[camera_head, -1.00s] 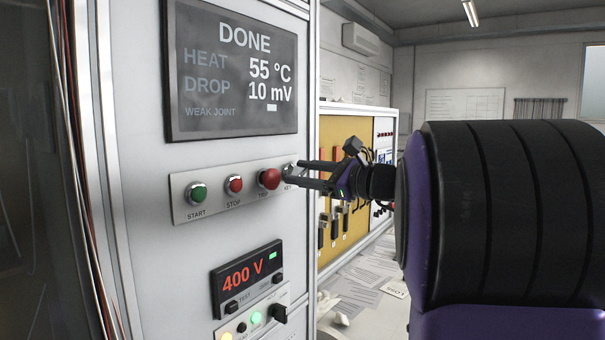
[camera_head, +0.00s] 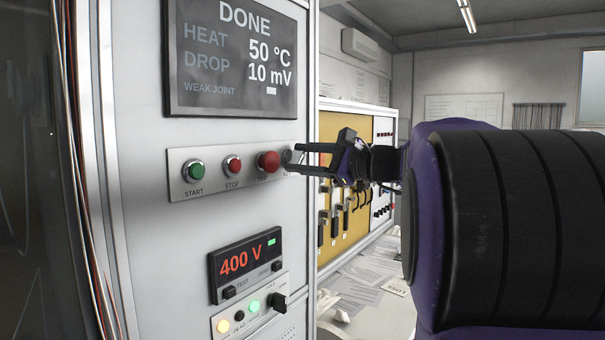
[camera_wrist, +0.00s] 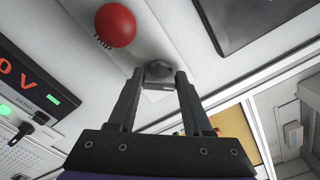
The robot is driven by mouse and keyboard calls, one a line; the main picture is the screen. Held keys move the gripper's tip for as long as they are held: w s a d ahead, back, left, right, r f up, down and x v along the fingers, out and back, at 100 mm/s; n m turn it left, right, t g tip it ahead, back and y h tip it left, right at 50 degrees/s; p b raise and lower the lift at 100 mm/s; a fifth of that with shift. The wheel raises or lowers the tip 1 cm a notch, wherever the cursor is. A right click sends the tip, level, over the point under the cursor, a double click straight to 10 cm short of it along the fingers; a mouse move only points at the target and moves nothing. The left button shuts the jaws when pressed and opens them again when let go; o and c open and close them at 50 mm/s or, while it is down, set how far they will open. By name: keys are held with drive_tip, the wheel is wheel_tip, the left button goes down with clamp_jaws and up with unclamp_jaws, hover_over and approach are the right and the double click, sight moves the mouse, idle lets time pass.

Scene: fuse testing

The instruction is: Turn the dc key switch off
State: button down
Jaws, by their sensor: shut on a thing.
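The key switch (camera_head: 288,157) is a small round metal switch at the right end of the button strip, just right of the red TRIP button (camera_head: 268,161). My gripper (camera_head: 298,159) reaches it from the right, its black fingers on either side. I cannot tell the key's exact angle.
The strip also has a green START button (camera_head: 194,170) and a red STOP button (camera_head: 233,165). Above, a screen (camera_head: 235,60) reads DONE, 50 °C, 10 mV. Below are a 400 V meter (camera_head: 246,264) and a black knob (camera_head: 279,302). A yellow panel (camera_head: 352,222) stands behind my gripper.

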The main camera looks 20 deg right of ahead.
drive_tip(key=n+b, duration=0.2)
drive_tip(key=n, duration=0.1)
drive_tip(key=n+b, duration=0.1)
drive_tip(key=b, duration=0.1)
drive_tip(key=shift+f+n, duration=0.25)
drive_tip(key=shift+n, duration=0.05)
drive_tip(key=shift+r+n+b, duration=0.1)
drive_tip(key=shift+n+b, duration=0.25)
drive_tip(key=shift+n, duration=1.55)
drive_tip(key=shift+c, duration=1.6)
unclamp_jaws()
